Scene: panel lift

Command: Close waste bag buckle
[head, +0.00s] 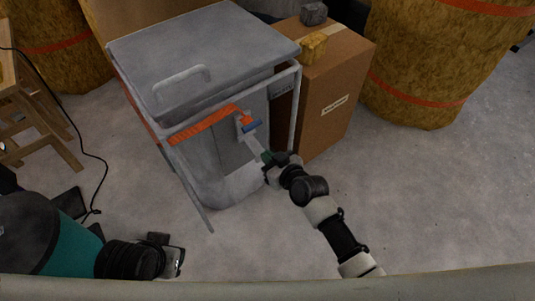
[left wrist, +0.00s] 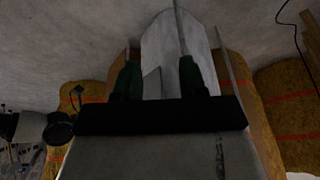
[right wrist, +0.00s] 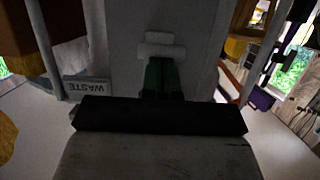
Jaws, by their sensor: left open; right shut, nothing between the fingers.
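A grey waste bin with a frame and a flat lid (head: 200,50) stands at centre in the head view. An orange strap (head: 205,125) crosses its front and ends at a grey and blue buckle piece (head: 250,127). A pale strip hangs just below that piece. My right gripper (head: 266,157) is shut and empty at the strip's lower end; I cannot tell whether they touch. In the right wrist view its fingertips (right wrist: 162,75) are just below a pale T-shaped piece (right wrist: 160,45). My left gripper (left wrist: 160,78) is open and empty, low at the left in the head view, apart from the bin.
A cardboard box (head: 335,90) stands right of the bin with a yellow lump (head: 313,47) and a dark grey lump (head: 314,13) on top. Straw-coloured bales with red bands stand behind. A wooden stool (head: 35,120) and a black cable are at left. The floor at right is clear.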

